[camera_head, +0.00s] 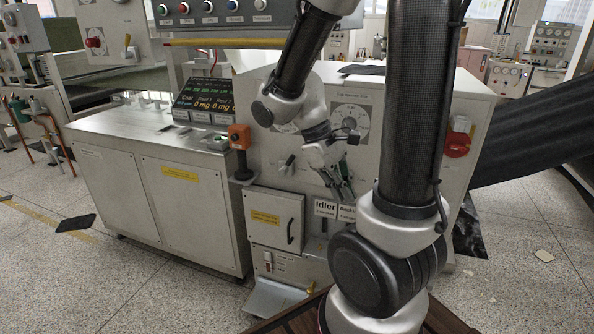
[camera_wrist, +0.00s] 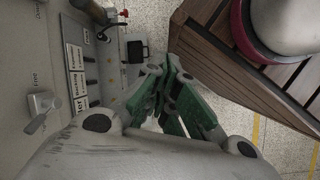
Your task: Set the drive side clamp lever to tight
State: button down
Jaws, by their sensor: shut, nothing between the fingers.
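My gripper (camera_head: 346,194) is shut and empty, with green fingers, in front of the pale machine's front panel. Its fingers also show in the wrist view (camera_wrist: 168,82). A small grey lever (camera_head: 287,165) is on the panel left of my gripper; a grey lever (camera_wrist: 40,108) shows at the left of the wrist view. Several black levers (camera_wrist: 91,84) stand beside white labels, apart from my fingers. In the head view, the label "Idler" (camera_head: 325,206) is just below my gripper, beside a partly hidden label. I cannot tell which lever is the drive side clamp.
A small cabinet door (camera_head: 274,219) with a black handle is left of the labels. An orange button box (camera_head: 239,137) stands on a post at the machine's left. A red switch (camera_head: 457,144) is on the right side. A wooden slatted surface (camera_wrist: 235,70) fills the wrist view's right.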

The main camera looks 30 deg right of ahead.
aim_at(288, 165)
jog(key=w+d+f+n+h, duration=0.9)
jog(key=n+h, duration=0.2)
jog(key=n, duration=0.5)
jog(key=w+a+f+n+t, duration=0.2)
jog(key=w+a+n+t, duration=0.1)
jog(key=w+n+t, duration=0.3)
jog(key=w+a+f+n+t, duration=0.2)
jog(key=w+a+n+t, duration=0.2)
jog(key=w+n, duration=0.5)
jog(key=n+t, duration=0.2)
jog(key=shift+w+a+t, duration=0.2)
jog(key=shift+w+t, duration=0.05)
jog(key=shift+t, duration=0.15)
jog(key=r+x, duration=0.1)
jog(key=x, duration=0.9)
jog(key=shift+w+a+r, duration=0.3)
jog(key=shift+w+a, duration=0.25)
jog(key=shift+a, duration=0.05)
jog(key=shift+w+a+r, duration=0.35)
jog(key=shift+w+a, duration=0.15)
jog(key=shift+a, duration=0.15)
